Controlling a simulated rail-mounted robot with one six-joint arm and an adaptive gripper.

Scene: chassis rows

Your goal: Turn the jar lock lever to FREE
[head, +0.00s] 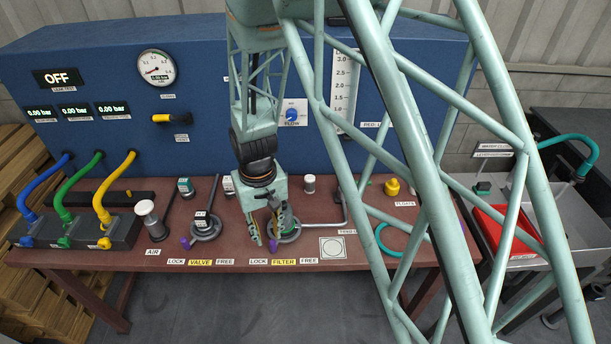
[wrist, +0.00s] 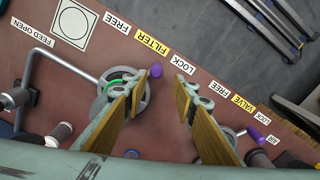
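The filter lock lever has a purple knob (head: 273,245) at the end of a round grey base (head: 290,236) on the bench, behind the LOCK, FILTER and FREE labels. Its knob also shows in the wrist view (wrist: 156,70), on the LOCK side of the FILTER label. My gripper (head: 268,236) is open above it, one finger on each side of the knob. In the wrist view my gripper (wrist: 159,84) has a clear gap between its fingers, with no contact visible. The base is partly hidden by a finger. Which lever is the jar lock is not labelled legibly.
A similar valve lever with a purple knob (head: 186,243) stands to the left, with its own LOCK and FREE labels (head: 225,262). A bent metal feed pipe (wrist: 72,68) lies beside the filter base. A white square mark (head: 333,246) is on the bench.

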